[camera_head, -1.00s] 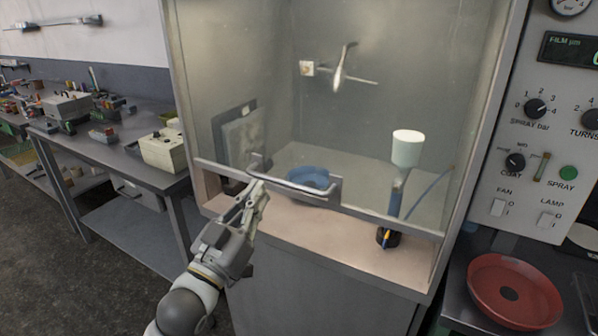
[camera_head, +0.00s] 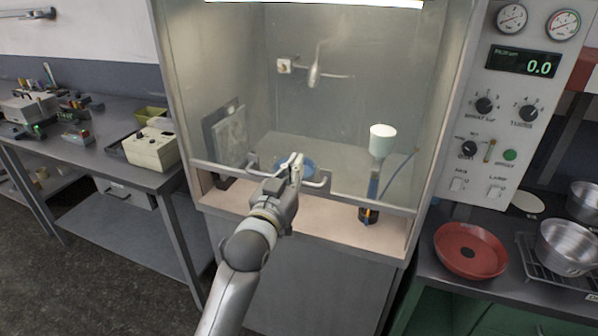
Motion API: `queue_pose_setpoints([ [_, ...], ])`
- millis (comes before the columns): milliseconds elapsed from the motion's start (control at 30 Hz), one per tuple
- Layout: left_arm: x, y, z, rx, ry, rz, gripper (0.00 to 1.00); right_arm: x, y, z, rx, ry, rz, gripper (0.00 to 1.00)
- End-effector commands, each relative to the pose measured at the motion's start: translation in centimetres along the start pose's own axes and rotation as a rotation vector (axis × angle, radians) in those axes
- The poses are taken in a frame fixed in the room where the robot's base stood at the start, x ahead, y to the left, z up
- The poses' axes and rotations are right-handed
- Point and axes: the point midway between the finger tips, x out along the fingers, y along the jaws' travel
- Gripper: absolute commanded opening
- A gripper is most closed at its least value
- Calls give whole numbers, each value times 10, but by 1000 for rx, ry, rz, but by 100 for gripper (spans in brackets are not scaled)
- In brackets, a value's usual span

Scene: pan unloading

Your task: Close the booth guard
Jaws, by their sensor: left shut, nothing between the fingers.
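The booth guard (camera_head: 346,190) is a clear pane with a grey lower rail and a bar handle (camera_head: 319,184). Its rail sits a little above the booth's front sill, with an open gap under it. My left gripper (camera_head: 296,160) is shut and empty, pointing up in front of the handle and covering part of it. I cannot tell whether it touches the handle. Behind the pane are a blue pan (camera_head: 307,163), partly hidden by the gripper, and a spray gun with a white cup (camera_head: 382,139). My right gripper is not in view.
A workbench (camera_head: 84,160) with a beige box (camera_head: 150,149) stands on the left. On the right are a control panel (camera_head: 470,180) reading 0.0, a red pan (camera_head: 471,262) and metal pots (camera_head: 566,240) on a counter. The floor at left is clear.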

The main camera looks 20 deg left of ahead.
Motion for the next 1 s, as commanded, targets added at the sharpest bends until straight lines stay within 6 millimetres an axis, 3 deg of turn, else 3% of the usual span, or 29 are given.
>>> queue_pose_setpoints([
  [200, 32, 0, 1, -1, -4, 0, 0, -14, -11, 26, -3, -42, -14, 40],
  [300, 23, 0, 20, -1, -7, 1, 0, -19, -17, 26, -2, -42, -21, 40],
  [467, 18, 0, 33, -1, -2, 1, 0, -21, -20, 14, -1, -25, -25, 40],
  [633, 16, 0, 38, -1, 0, 1, 0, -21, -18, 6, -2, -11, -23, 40],
  [1000, 15, 0, 46, 0, -1, 1, 0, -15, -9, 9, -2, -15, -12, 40],
])
